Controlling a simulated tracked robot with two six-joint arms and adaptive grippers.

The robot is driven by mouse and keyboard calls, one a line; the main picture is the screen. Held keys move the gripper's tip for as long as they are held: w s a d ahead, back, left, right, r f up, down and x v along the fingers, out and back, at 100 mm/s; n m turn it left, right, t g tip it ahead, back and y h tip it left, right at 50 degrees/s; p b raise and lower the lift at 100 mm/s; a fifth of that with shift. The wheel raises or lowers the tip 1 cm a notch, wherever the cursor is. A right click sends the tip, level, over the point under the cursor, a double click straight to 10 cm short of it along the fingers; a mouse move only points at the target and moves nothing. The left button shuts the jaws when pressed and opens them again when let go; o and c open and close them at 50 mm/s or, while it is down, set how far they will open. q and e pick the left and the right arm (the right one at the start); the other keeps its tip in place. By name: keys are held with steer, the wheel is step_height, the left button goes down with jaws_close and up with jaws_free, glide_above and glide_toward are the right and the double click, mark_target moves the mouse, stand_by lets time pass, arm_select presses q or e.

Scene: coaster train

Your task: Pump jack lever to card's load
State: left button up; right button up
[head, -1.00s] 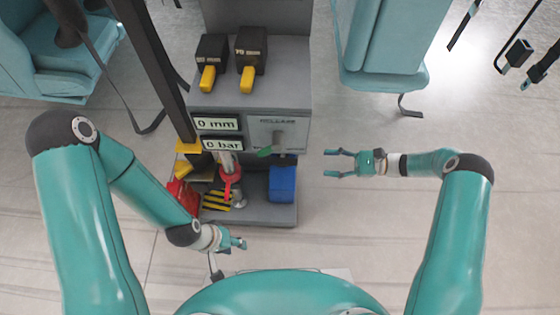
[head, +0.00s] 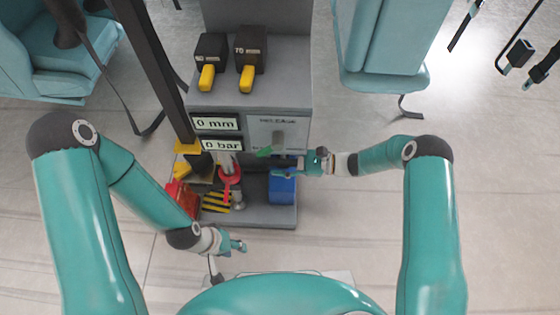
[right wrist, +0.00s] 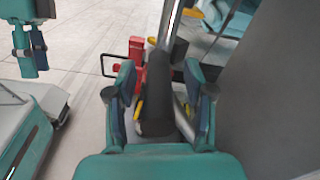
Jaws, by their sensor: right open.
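A grey stand holds two readouts, "0 mm" (head: 217,123) and "0 bar" (head: 222,145). A red part (head: 230,178) shows in the bay below, by a grey metal cylinder. My right gripper (head: 294,166) is at the bay's right side, above the blue box. In the right wrist view a thick black grip, apparently the jack lever (right wrist: 156,95), stands between the open fingers of my right gripper (right wrist: 162,100), with gaps visible. My left gripper (head: 240,245) hangs in front of the stand; its finger gap is unclear.
A blue box (head: 283,188) sits in the bay's right part. A red container (head: 182,197) stands at its left. Two black units with yellow handles (head: 248,78) are on top. Teal seats (head: 385,45) flank the stand.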

jaws_close()
stand_by(0.3)
